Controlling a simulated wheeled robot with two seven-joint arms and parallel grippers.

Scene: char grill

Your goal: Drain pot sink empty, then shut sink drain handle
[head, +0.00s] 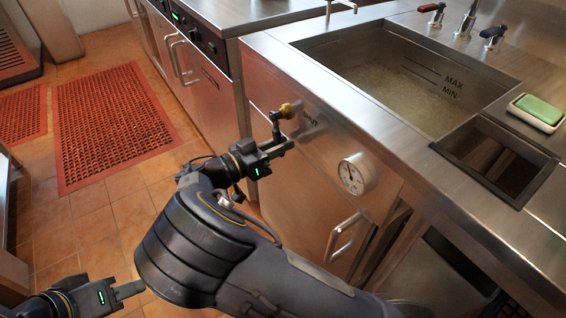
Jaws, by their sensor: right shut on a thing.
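The pot sink (330,50) is a deep steel basin at upper right with MAX and MIN marks on its inner wall. Cloudy, speckled water (395,85) seems to lie low in it, with both marks showing; its depth is unclear. The drain handle (276,124) is a short metal lever hanging from a brass valve (290,109) on the counter's front panel. My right gripper (277,149) is shut on the lever's lower end. My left gripper (130,289) is low at bottom left, over the floor and away from the sink; its finger opening is unclear.
A round gauge (354,174) and a cabinet door handle (343,238) are right of the drain handle. A green sponge (538,109) sits in a white dish beside a smaller opening (490,160). Red mats (115,125) lie on the tiled floor at left.

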